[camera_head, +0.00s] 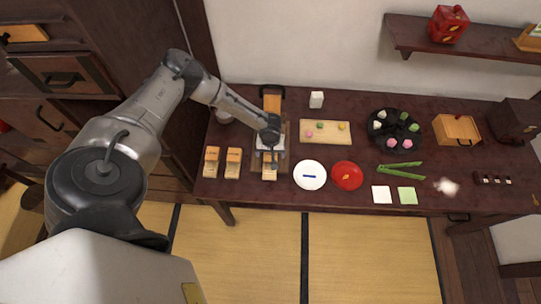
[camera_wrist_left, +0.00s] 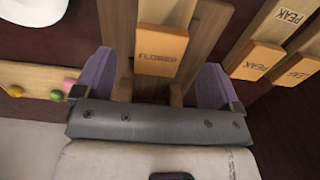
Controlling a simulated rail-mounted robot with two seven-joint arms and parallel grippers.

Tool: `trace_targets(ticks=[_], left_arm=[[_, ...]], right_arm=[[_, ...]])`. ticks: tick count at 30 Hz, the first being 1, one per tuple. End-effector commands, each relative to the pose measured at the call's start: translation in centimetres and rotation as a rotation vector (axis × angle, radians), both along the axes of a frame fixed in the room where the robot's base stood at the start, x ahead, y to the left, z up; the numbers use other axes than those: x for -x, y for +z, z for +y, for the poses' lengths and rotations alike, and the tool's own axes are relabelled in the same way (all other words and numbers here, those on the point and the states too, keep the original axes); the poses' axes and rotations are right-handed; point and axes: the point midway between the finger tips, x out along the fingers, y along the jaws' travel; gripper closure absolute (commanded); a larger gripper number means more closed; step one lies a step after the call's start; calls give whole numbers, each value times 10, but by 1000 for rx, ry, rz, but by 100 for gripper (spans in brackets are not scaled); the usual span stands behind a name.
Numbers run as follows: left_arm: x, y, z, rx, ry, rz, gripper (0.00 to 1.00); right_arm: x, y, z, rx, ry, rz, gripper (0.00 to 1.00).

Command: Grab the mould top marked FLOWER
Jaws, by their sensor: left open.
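The mould top marked FLOWER (camera_wrist_left: 161,50) is an orange-tan wooden block with dark lettering, lying on a longer brown wooden mould base. My left gripper (camera_wrist_left: 158,75) is open, with one purple finger on each side of this mould. I cannot tell whether the fingers touch it. In the head view my left gripper (camera_head: 270,153) is over the mould (camera_head: 269,172) at the left part of the table, and its wrist hides part of it. My right gripper is not in view.
Two other moulds with orange tops, one marked PEAK (camera_wrist_left: 255,61), stand close beside; they show in the head view (camera_head: 233,163) too. A white plate (camera_head: 310,185), red bowl (camera_head: 347,176) and sweets board (camera_head: 343,136) lie to the right on the dark table (camera_head: 300,105).

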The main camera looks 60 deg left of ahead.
Motion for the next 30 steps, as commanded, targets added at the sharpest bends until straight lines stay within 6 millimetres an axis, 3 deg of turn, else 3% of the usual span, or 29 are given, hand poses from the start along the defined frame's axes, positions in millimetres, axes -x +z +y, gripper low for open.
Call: trace_targets(ticks=[7, 18, 30], left_arm=[[-1, -31, 1, 0, -1, 0, 11], [-1, -37, 2, 0, 0, -1, 11], [-1, -37, 2, -1, 0, -1, 49]], right_arm=[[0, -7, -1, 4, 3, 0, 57], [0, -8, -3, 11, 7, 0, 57], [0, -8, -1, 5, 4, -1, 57]])
